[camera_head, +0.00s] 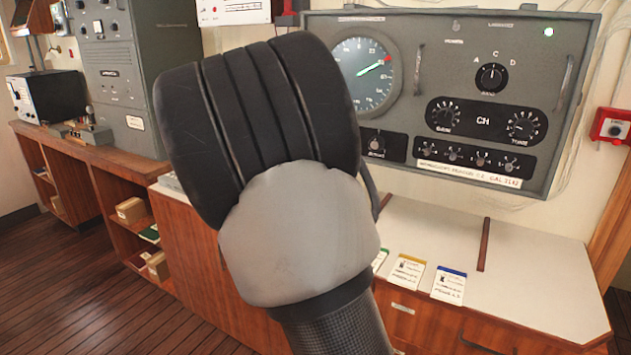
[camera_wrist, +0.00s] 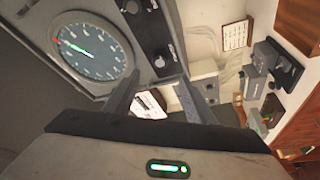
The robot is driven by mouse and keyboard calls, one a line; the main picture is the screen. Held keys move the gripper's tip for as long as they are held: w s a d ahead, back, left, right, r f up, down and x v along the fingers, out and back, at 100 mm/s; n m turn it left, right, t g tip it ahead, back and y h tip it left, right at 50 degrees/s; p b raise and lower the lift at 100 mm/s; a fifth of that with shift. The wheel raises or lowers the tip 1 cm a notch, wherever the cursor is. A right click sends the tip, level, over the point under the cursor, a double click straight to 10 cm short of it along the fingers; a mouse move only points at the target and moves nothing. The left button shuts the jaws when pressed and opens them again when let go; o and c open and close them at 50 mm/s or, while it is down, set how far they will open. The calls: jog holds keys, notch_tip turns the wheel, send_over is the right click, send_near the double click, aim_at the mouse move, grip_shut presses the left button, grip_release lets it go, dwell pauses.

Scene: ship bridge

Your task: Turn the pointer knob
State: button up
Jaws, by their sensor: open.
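A grey wall panel in the head view carries a black rotary knob (camera_head: 491,77) marked A, C and D, with a pale pointer mark near C. Other knobs sit on it, including one below the gauge (camera_head: 376,143) and two dial knobs (camera_head: 444,114) (camera_head: 523,125). Which one the task calls the pointer knob is not certain. My arm's dark end blocks the panel's left side in the head view, hiding my gripper. In the wrist view my gripper (camera_wrist: 155,97) is open and empty, its two fingers apart.
A round gauge (camera_head: 361,75) with a green needle is on the panel; it also shows in the wrist view (camera_wrist: 92,45). A white-topped counter (camera_head: 530,285) below holds several cards. A red box (camera_head: 611,126) hangs on the right. Wooden cabinets and grey consoles stand left.

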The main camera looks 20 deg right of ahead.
jog(key=v, duration=0.6)
jog(key=shift+s, duration=0.15)
jog(key=shift+a, duration=0.1)
jog(key=s+a+r+m+g+y+p, duration=0.2)
jog(key=s+a+m+g+y+p, duration=0.2)
jog(key=s+a+g+y+p, duration=0.55)
jog(key=s+a+r+m+g+y+b, duration=0.1)
jog(key=s+m+g, duration=0.1)
jog(key=s, duration=1.5)
jog(key=shift+s+a+r, duration=0.25)
jog(key=shift+r, duration=0.05)
